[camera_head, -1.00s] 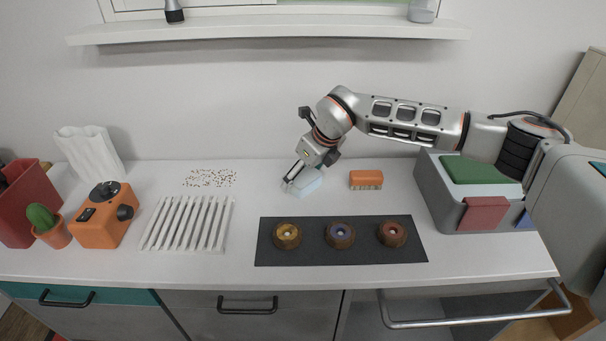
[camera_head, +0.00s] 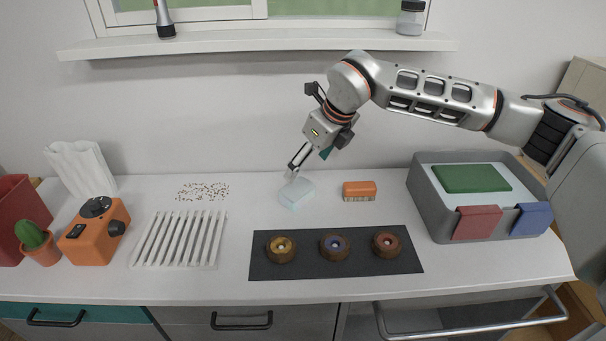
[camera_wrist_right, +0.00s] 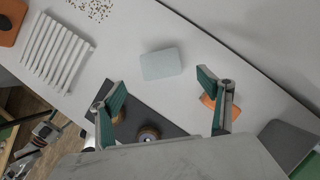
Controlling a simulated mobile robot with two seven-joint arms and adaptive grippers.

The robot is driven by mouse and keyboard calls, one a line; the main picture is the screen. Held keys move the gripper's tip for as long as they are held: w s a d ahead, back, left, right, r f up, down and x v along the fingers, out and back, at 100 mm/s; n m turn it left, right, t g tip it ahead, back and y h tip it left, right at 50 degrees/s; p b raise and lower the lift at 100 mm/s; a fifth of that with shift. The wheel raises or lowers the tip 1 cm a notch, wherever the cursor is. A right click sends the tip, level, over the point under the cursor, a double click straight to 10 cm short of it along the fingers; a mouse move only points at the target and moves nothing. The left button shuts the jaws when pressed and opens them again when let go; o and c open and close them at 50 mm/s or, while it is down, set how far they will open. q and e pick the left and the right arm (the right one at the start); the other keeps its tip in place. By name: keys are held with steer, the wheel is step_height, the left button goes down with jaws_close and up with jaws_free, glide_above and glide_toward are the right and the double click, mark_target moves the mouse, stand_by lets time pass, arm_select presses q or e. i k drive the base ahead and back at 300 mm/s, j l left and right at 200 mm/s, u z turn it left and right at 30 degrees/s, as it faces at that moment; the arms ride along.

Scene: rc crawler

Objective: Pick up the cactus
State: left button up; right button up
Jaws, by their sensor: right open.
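The cactus (camera_head: 30,234) is green and rounded, in a small terracotta pot (camera_head: 44,254). It stands upright at the far left of the counter in the head view, between a red container and an orange device. My right gripper (camera_head: 297,166) is open and empty above the light blue block (camera_head: 297,193), far to the right of the cactus. In the right wrist view its two fingers (camera_wrist_right: 163,92) are spread wide, with the blue block (camera_wrist_right: 161,64) on the counter beyond them. The cactus does not show in the wrist view. My left gripper is not in view.
The orange device (camera_head: 94,236) stands close right of the cactus, the red container (camera_head: 20,209) close left. A white slatted rack (camera_head: 180,240), a dark mat (camera_head: 335,267) with three round pieces, an orange brush (camera_head: 359,190) and a grey bin (camera_head: 424,200) occupy the counter.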

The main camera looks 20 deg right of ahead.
mark_target(37, 244)
steer(key=k, duration=1)
